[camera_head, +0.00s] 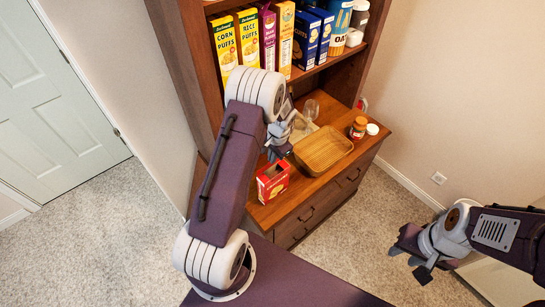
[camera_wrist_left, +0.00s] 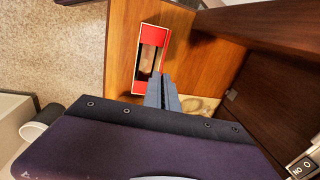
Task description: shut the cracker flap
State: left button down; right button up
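The cracker box is a red carton (camera_head: 272,181) standing on the front left part of the hutch counter, with its top open. In the left wrist view the red box (camera_wrist_left: 153,36) shows a dark opening with something tan inside. Red panels border the opening; which one is the flap I cannot tell. My left gripper (camera_head: 277,152) is above and just behind the box. Its grey fingers (camera_wrist_left: 161,84) look closed together and empty, close to the box's near end; contact is unclear. My right gripper (camera_head: 409,262) is open and empty, off to the right over the floor.
A wooden basket (camera_head: 323,150) stands right of the box. A jar (camera_head: 358,128), a white lid or cup (camera_head: 372,129) and a clear glass (camera_head: 311,109) are farther back. Cereal boxes (camera_head: 248,38) fill the shelf above. The hutch's side panel rises beside my left arm.

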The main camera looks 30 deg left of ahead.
aim_at(278, 175)
pick_arm(q)
jog(key=shift+b, duration=0.35)
dwell(0.7)
jog(key=d+f+t+y+b, duration=0.1)
jog(key=y+b, duration=0.3)
jog(key=b, duration=0.9)
jog(key=s+d+f+t+y+b, duration=0.1)
jog(key=d+f+t+y+b, duration=0.1)
jog(key=b, duration=1)
jog(key=s+d+f+t+y+b, duration=0.1)
jog(key=d+f+t+y+b, duration=0.1)
jog(key=y+b, duration=0.5)
jog(key=shift+s+d+f+y+b, duration=0.15)
jog(key=shift+f+b, duration=0.25)
jog(key=shift+b, duration=0.7)
jog(key=shift+d+f+y+b, duration=0.15)
jog(key=shift+f+b, duration=0.25)
jog(key=shift+b, duration=0.7)
jog(key=shift+s+d+f+b, duration=0.1)
jog(key=shift+d+f+b, duration=0.25)
jog(key=shift+b, duration=0.75)
jog(key=shift+f+t+y+b, duration=0.35)
jog(key=shift+y+b, duration=0.45)
jog(key=shift+b, duration=0.5)
jog(key=shift+r, duration=0.1)
jog(key=c, duration=1.6)
grip_release()
jog(key=shift+a, duration=0.1)
jog(key=shift+c, duration=0.2)
